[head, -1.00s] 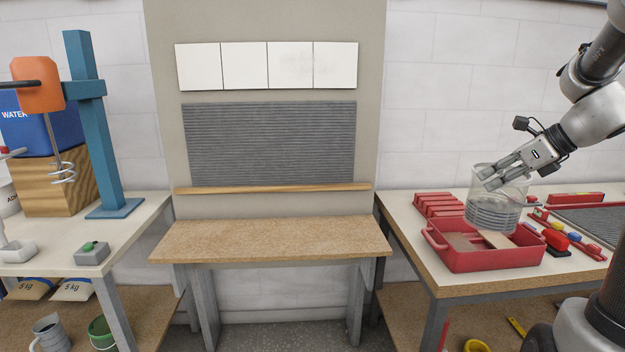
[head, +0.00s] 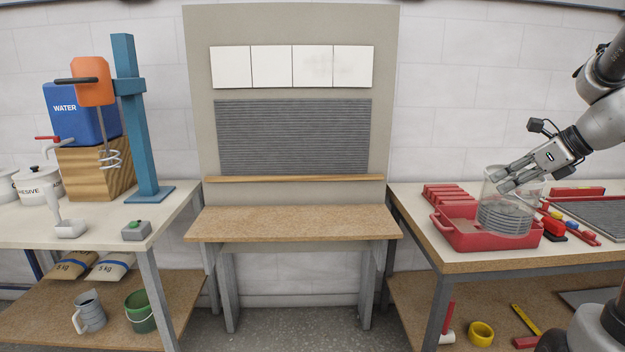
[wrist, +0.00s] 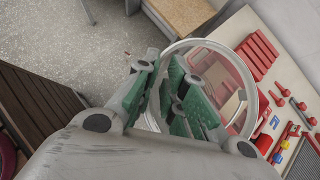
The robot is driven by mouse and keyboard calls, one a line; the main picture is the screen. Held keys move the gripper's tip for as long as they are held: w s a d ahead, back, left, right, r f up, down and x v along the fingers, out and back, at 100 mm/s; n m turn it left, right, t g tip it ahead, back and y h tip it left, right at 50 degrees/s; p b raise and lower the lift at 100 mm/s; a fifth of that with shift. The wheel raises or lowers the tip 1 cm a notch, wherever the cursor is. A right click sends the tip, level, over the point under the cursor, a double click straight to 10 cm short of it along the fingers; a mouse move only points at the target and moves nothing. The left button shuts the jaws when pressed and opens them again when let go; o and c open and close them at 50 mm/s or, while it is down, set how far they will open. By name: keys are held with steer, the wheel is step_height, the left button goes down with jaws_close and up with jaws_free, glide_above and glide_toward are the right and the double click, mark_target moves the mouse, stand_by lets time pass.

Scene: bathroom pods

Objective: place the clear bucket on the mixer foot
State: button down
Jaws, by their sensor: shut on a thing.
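The clear bucket (head: 507,216) is in my gripper (head: 507,181) at the right of the head view. My fingers are shut on its upper part, and it hangs over the red tray on the right bench. In the wrist view its round rim (wrist: 247,73) shows beyond my green-padded fingers. The mixer stands on the left bench, with an orange head (head: 95,82), a whisk hanging below it and a blue column. The mixer foot (head: 150,195) is a flat blue plate at the column's base, with nothing on it.
A red tray (head: 452,240) sits below the bucket. Red blocks (head: 448,193) and red tools lie beside it. A low empty bench (head: 290,222) stands between the side benches.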

steer(key=shift+a, duration=0.15)
steer(key=shift+w+a+f, duration=0.3)
steer(key=shift+w, duration=0.3)
steer(key=w+a+f+m+t+h, duration=0.1)
steer(key=w+a+f+m+h, duration=0.7)
steer(key=a+f, duration=0.5)
steer(key=shift+w+a+m+t, duration=0.3)
steer(key=shift+w+m, duration=1.1)
steer(key=shift+m, duration=0.1)
